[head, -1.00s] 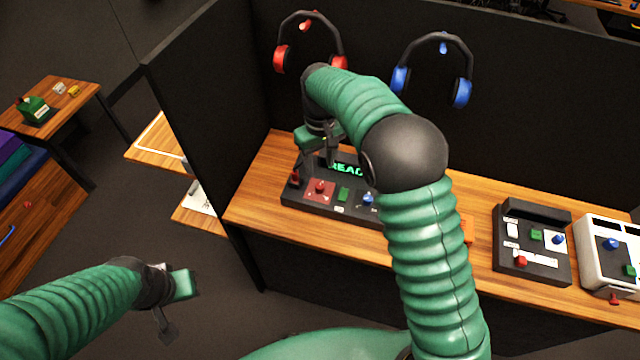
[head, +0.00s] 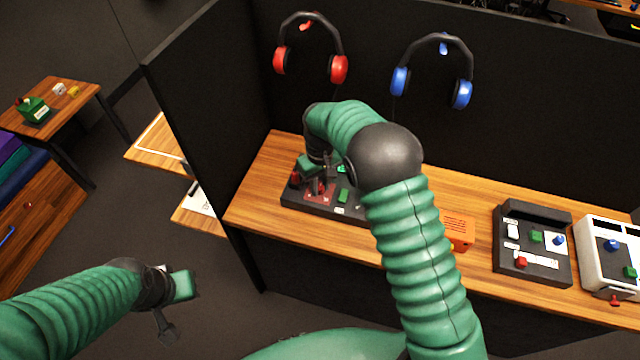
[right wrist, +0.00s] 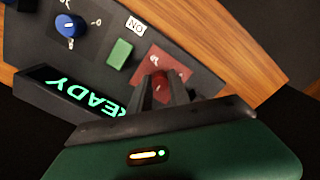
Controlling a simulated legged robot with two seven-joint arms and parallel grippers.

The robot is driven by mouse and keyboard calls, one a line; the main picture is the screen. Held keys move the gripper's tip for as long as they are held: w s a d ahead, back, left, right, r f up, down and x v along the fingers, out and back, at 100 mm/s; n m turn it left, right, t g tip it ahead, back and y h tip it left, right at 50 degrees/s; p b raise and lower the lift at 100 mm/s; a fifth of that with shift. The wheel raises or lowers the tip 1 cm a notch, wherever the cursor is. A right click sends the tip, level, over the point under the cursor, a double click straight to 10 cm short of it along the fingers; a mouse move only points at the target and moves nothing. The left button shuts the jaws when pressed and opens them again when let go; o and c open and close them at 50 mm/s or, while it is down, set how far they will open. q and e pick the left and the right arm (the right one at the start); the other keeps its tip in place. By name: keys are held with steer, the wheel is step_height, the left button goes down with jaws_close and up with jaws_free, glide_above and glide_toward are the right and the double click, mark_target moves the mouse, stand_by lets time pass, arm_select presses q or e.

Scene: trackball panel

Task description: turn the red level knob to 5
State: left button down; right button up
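The red level knob (right wrist: 160,84) sits on a red square plate (right wrist: 172,66) of the dark panel. The plate also shows in the head view (head: 327,198). My right gripper (right wrist: 162,86) is over the knob, with one finger on each side of it. The fingers are apart; I cannot tell whether they touch the knob. In the head view my right gripper (head: 320,189) partly covers the knob and plate. The knob's setting is not readable. My left gripper (head: 172,308) is open and empty, away from the desk at lower left.
The panel has a green button (right wrist: 119,53), a blue knob (right wrist: 68,26) and a lit READY display (right wrist: 85,92). Red headphones (head: 339,69) and blue headphones (head: 461,94) hang on the partition behind. An orange box (head: 458,228) and other panels stand to the right.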

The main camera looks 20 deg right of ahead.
mark_target(320, 186)
jaws_close()
steer(key=shift+r+p, duration=0.15)
steer(key=shift+p, duration=0.4)
steer(key=o, duration=0.8)
jaws_free()
step_height(320, 186, up, 16)
steer(key=shift+r, duration=0.25)
steer(key=shift+w, duration=0.1)
